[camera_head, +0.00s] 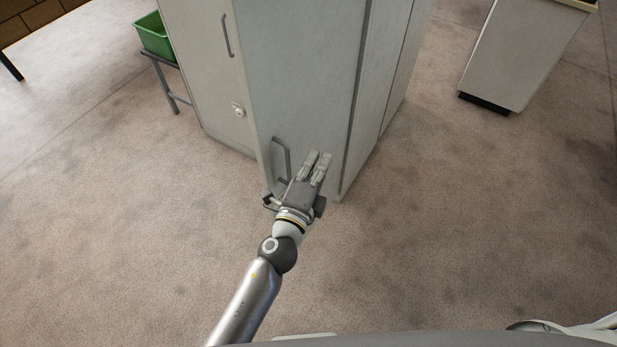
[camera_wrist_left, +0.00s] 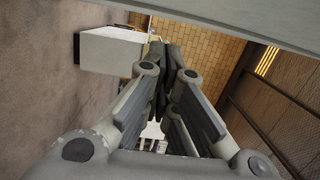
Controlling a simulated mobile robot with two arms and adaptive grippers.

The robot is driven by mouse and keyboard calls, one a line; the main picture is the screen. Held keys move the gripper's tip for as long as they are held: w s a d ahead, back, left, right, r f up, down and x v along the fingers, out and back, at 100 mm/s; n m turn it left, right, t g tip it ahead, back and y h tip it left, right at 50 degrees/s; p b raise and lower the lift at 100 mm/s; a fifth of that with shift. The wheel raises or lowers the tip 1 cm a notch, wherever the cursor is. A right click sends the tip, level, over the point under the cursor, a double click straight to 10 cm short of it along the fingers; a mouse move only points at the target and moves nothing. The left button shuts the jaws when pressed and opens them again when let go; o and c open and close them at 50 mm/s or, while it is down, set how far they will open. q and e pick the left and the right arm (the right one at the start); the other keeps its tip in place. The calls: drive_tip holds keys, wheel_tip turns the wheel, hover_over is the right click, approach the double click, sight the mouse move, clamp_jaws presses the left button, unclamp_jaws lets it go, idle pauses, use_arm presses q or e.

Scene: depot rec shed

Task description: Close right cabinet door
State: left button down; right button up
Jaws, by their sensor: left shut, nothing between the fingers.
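The pale grey cabinet stands at the top middle of the head view. Its left door (camera_head: 200,70) has a bar handle and a small lock. The right door (camera_head: 300,75) has a bar handle (camera_head: 281,158) low near its left edge and sits at an angle to the left door, seemingly swung outward. My left gripper (camera_head: 318,156) is shut and empty, overlapping the lower part of the right door just right of the handle; I cannot tell if it touches. Its fingers (camera_wrist_left: 170,55) meet in the wrist view, below a pale panel (camera_wrist_left: 270,18). My right gripper is not in view.
A green bin (camera_head: 154,36) sits on a grey stand at the upper left. A white cabinet unit (camera_head: 525,55) with a dark base stands at the upper right; a white block (camera_wrist_left: 108,50) shows in the wrist view. The carpet is clear on both sides of the cabinet.

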use_arm(q)
drive_tip(key=shift+w+a+f, duration=0.1)
drive_tip(key=shift+a, duration=1.9)
drive_tip(key=shift+a, duration=0.1)
